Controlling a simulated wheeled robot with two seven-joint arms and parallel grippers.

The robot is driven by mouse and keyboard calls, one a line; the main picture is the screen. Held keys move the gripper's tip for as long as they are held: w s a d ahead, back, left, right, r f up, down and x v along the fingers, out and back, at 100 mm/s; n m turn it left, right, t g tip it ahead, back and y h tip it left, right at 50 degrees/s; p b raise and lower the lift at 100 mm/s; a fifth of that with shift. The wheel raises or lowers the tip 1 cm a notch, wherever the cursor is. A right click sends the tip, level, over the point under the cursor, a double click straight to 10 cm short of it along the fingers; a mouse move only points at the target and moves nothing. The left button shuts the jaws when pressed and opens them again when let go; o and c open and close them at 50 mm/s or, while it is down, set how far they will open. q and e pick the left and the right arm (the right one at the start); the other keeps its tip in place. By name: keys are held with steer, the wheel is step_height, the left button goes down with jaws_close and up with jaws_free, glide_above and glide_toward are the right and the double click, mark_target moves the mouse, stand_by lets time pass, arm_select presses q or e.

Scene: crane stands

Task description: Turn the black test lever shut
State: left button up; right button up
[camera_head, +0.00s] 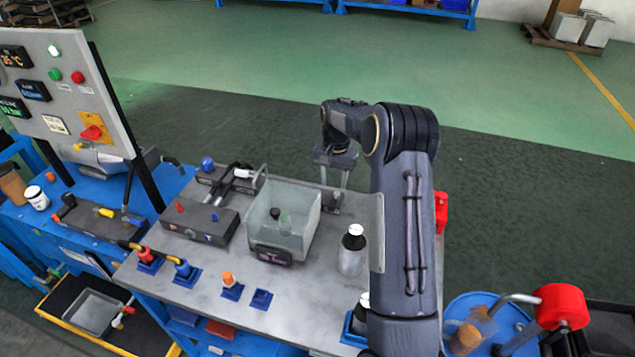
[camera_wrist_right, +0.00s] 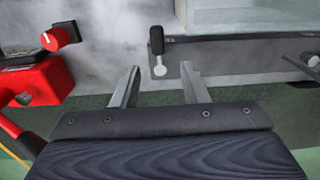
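The black lever (camera_wrist_right: 157,40) shows in the right wrist view, with a black grip and a pale round pivot at its lower end. It sits on a dark bar (camera_wrist_right: 225,40) at the tank's edge. My right gripper (camera_wrist_right: 160,68) is open and empty, with one finger on either side of the lever's line; I cannot tell whether either touches it. In the head view my right gripper (camera_head: 334,184) points down behind the clear tank (camera_head: 307,228), over the far edge of the grey bench (camera_head: 215,277). The lever is not clear there. My left gripper is not in view.
A red device (camera_wrist_right: 38,88) with a red knob (camera_wrist_right: 52,39) is left of the gripper in the wrist view. A bottle with a white cap (camera_head: 352,250) stands right of the tank. A grey valve block (camera_head: 200,222) is left of it. A panel (camera_head: 65,95) stands far left.

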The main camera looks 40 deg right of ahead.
mark_target(334, 199)
steer(key=shift+w+d+f, duration=0.1)
steer(key=shift+w+d, duration=0.05)
steer(key=shift+w, duration=0.05)
steer(key=shift+s+f, duration=0.2)
steer(key=shift+s, duration=0.05)
step_height(334, 199, down, 7)
steer(key=shift+r+p, duration=0.1)
steer(key=shift+p, duration=0.7)
jaws_close()
